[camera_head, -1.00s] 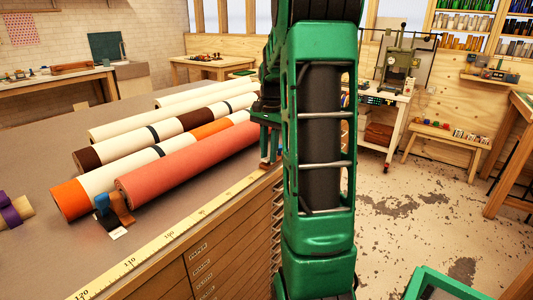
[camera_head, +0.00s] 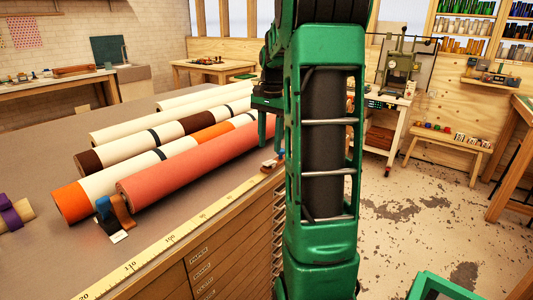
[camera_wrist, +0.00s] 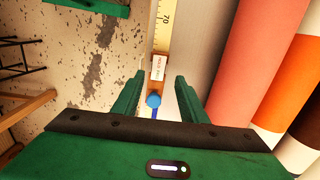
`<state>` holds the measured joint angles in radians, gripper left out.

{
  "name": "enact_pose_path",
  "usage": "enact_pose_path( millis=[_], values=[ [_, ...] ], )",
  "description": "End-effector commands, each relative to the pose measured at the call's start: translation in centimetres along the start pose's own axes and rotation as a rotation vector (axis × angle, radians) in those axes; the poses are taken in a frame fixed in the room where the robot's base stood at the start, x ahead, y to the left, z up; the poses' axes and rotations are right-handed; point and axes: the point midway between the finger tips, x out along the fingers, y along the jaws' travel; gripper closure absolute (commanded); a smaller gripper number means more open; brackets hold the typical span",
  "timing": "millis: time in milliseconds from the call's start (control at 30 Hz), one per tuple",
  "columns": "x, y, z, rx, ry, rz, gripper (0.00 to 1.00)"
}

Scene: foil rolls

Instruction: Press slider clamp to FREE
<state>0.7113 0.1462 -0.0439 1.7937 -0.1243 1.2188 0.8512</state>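A slider clamp sits on the ruler at the table's edge. In the wrist view its blue knob (camera_wrist: 153,100) shows below a small white label (camera_wrist: 158,67) whose lettering is too small to read surely. In the head view the clamp (camera_head: 269,165) is a small brown and blue shape by the far end of the salmon roll, partly hidden by my arm. My gripper (camera_wrist: 159,78) is open and empty, its green fingers on either side of the knob in the picture. In the head view my gripper (camera_head: 268,128) hangs above the clamp, apart from it. Whether the clamp is set to FREE cannot be told.
A salmon roll (camera_head: 200,165) lies along the ruler (camera_head: 170,240), with several other rolls behind it. Another blue and brown clamp (camera_head: 113,212) with a white label stands at the salmon roll's near end. Open floor (camera_head: 410,215) lies right of the table.

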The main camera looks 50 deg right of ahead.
Motion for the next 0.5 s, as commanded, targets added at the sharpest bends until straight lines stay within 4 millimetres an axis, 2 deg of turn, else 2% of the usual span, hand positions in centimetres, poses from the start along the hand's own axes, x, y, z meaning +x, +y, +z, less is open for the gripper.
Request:
enact_pose_path(
  millis=[33,200,333,500],
  values=[
    [-1.1,-0.1,-0.1,0.0,0.003,-0.003,0.61],
    [-3.7,-0.1,-0.1,-0.001,0.002,-0.002,0.61],
    [-4.8,-0.1,-0.1,0.0,0.001,-0.001,0.61],
    [-5.3,-0.1,0.0,-0.001,0.001,-0.001,0.61]
  ],
)
